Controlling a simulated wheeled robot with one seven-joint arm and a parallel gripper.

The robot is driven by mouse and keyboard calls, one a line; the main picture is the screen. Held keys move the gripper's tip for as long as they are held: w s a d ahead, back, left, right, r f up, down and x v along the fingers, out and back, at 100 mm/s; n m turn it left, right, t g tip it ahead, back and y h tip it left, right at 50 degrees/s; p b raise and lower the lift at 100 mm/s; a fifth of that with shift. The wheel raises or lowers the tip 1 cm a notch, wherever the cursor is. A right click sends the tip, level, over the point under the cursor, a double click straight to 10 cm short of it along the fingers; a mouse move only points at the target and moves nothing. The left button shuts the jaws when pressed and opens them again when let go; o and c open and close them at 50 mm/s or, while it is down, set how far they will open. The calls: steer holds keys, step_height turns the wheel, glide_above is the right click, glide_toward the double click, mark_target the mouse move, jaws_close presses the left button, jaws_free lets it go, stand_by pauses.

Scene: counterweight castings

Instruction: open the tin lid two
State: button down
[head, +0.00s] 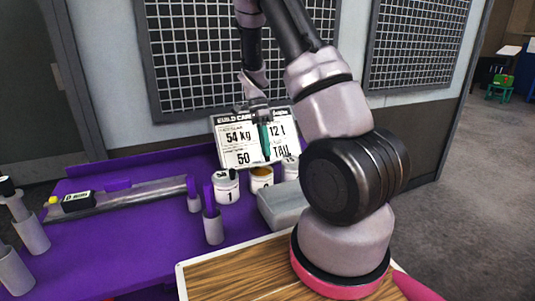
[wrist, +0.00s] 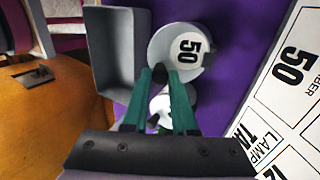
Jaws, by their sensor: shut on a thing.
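My gripper (head: 265,157) has green fingers and hangs just above the middle tin of a row. In the wrist view its fingertips (wrist: 171,76) are close together at a small dark piece, which looks like a lid knob. The middle tin (head: 261,181) is white with a yellow-brown top. The tin marked 1 (head: 227,187) stands to its left. Another white tin (head: 290,168) stands to its right, partly behind a grey block. A round white thing marked 50 (wrist: 190,45) shows just beyond the fingertips. The fingers hide part of what lies beneath.
The tins stand on a purple table (head: 130,245). A grey open tray (wrist: 120,50) is close beside them, and a printed card (head: 230,150) stands behind. Grey and purple posts (head: 213,228) stand in front. A wooden board (head: 235,270) is nearer.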

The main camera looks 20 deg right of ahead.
steer(key=w+g, duration=0.1)
steer(key=g, duration=0.1)
steer(key=w+g, duration=0.1)
steer(key=w, duration=0.1)
steer(key=shift+r+g, duration=0.3)
steer(key=shift+g, duration=0.1)
steer(key=shift+w+g, duration=1.55)
steer(key=shift+g, duration=0.65)
